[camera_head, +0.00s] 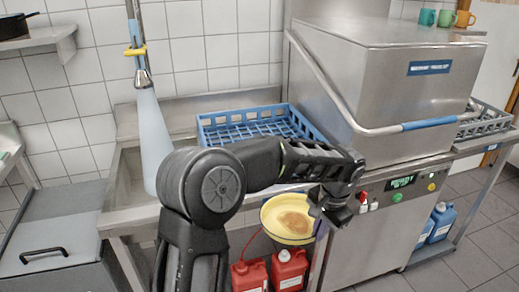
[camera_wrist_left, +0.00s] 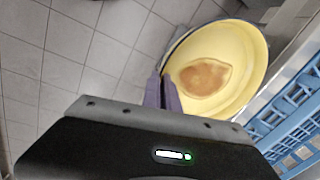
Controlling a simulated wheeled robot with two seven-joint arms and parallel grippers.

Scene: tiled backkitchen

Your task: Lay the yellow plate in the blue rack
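The yellow plate (camera_head: 272,222) has a brown stain in its middle and hangs in the air in front of the counter edge, above the red canisters. My left gripper (camera_head: 318,208) is at its right rim in the head view. In the left wrist view the gripper's fingers (camera_wrist_left: 168,93) are closed on the rim of the plate (camera_wrist_left: 240,58). The blue rack (camera_head: 222,127) stands on the steel counter behind my left arm, and its front is partly hidden by the arm. It also shows at the right of the left wrist view (camera_wrist_left: 283,112). My right gripper is not in view.
A steel dishwasher (camera_head: 375,75) with a bar handle stands right of the rack. A sink (camera_head: 130,180) and a hanging spray hose (camera_head: 150,120) are at the left. Red canisters (camera_head: 289,270) are below the counter. A grey rack (camera_head: 484,122) sits at far right.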

